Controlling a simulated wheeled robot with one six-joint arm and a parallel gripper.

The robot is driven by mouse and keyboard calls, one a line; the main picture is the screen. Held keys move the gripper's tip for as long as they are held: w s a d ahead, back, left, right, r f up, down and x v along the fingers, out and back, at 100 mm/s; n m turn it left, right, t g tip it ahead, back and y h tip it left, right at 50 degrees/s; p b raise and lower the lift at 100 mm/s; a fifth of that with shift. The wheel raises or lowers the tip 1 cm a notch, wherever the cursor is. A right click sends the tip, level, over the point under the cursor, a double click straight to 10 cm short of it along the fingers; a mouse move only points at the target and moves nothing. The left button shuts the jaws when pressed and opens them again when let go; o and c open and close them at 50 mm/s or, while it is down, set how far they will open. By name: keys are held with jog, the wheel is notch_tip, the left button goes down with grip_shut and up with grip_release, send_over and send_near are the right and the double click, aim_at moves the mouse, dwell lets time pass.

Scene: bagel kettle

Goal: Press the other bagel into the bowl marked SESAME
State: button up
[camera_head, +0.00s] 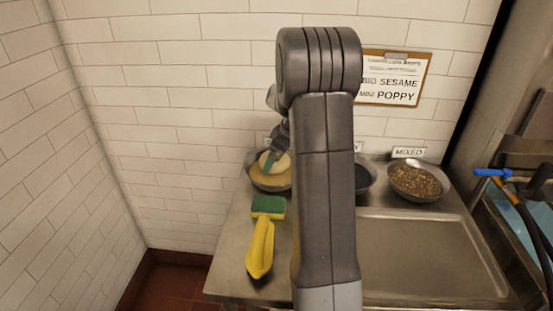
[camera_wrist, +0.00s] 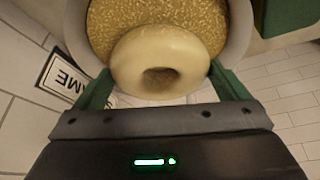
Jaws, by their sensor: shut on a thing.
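My gripper (camera_wrist: 160,95) is shut on a pale bagel (camera_wrist: 130,62), one green finger on each side. In the wrist view the bagel overlaps the near part of a bowl of tan seeds (camera_wrist: 96,30). A sign beside the bowl reads "...AME" (camera_wrist: 66,78), its first letters cut off by the view. In the head view the bagel (camera_head: 281,163) is at the seed bowl (camera_head: 270,187) at the left back of the counter. My arm hides part of the scene there. I cannot tell whether the bagel touches the seeds.
A dark-filled bowl (camera_head: 364,178) and a bowl of mixed seeds (camera_head: 416,182) with a "MIXED" sign (camera_head: 408,153) stand to the right. An empty tray (camera_head: 425,255) lies at the right. A notice (camera_head: 392,78) hangs on the wall.

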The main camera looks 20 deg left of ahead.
notch_tip(320, 180, up, 8)
jog(key=p, duration=0.4)
dwell(0.4)
jog(key=shift+d, duration=0.1)
dwell(0.3)
